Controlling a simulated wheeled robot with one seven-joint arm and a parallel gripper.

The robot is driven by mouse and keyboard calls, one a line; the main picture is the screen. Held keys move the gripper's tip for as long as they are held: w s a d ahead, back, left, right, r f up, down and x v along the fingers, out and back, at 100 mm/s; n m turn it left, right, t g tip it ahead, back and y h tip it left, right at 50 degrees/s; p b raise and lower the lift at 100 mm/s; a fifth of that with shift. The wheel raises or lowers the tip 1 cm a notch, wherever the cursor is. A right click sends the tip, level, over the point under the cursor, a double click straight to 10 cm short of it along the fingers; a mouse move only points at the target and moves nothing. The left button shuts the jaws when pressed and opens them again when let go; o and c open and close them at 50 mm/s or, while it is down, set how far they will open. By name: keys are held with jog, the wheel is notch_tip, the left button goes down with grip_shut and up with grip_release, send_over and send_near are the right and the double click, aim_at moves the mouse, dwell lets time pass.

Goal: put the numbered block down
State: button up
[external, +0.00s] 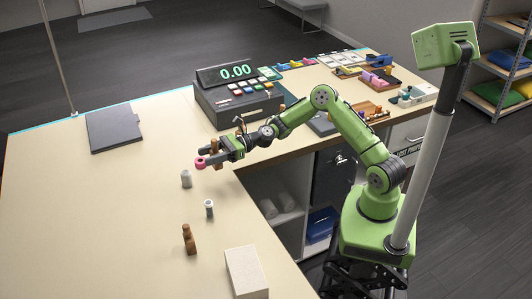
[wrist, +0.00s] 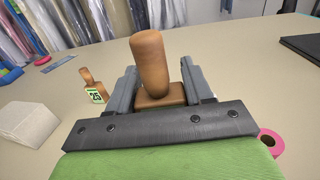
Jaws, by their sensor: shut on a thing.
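My gripper (external: 216,157) is shut on a brown wooden block with a rounded upright handle (wrist: 150,62) and a flat square base. It stands roughly upright between the two grey fingers in the wrist view. No number shows on its visible side. In the external view it is a small brown shape (external: 215,147) at the gripper, low over the counter; whether its base touches the counter I cannot tell. A similar brown block with a green-and-white label reading 25 (wrist: 96,96) stands on the counter, also seen in the external view (external: 189,240).
A pink roll (external: 200,162) is close by the gripper. A pale cylinder (external: 186,179), a small grey-and-white item (external: 209,209) and a white box (external: 246,272) stand on the counter (external: 90,220). A cash register (external: 238,97) is behind.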

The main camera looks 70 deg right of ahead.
jog(key=s+d+m+t+h+b, duration=0.1)
jog(key=s+d+m+t+h, duration=0.15)
jog(key=d, duration=0.85)
jog(key=s+d+m+t+h+b, duration=0.1)
jog(key=s+d+m+t+h, duration=0.15)
jog(key=d, duration=0.85)
jog(key=s+d+m+t+h+b, duration=0.15)
jog(key=s+d+m+h, duration=0.5)
jog(key=s+d, duration=0.7)
jog(key=shift+n+g+h, duration=0.25)
jog(key=shift+n+h, duration=0.7)
jog(key=f+b, duration=0.2)
jog(key=f, duration=0.1)
jog(key=w+d+f+b, duration=0.1)
jog(key=f, duration=0.2)
jog(key=f+b, duration=0.2)
jog(key=f, duration=0.1)
jog(key=shift+w+d+f+b, duration=0.15)
jog(key=shift+d+f+b, duration=0.15)
jog(key=shift+d+f, duration=0.1)
jog(key=shift+f, duration=0.15)
jog(key=o, duration=1)
jog(key=shift+o, duration=0.2)
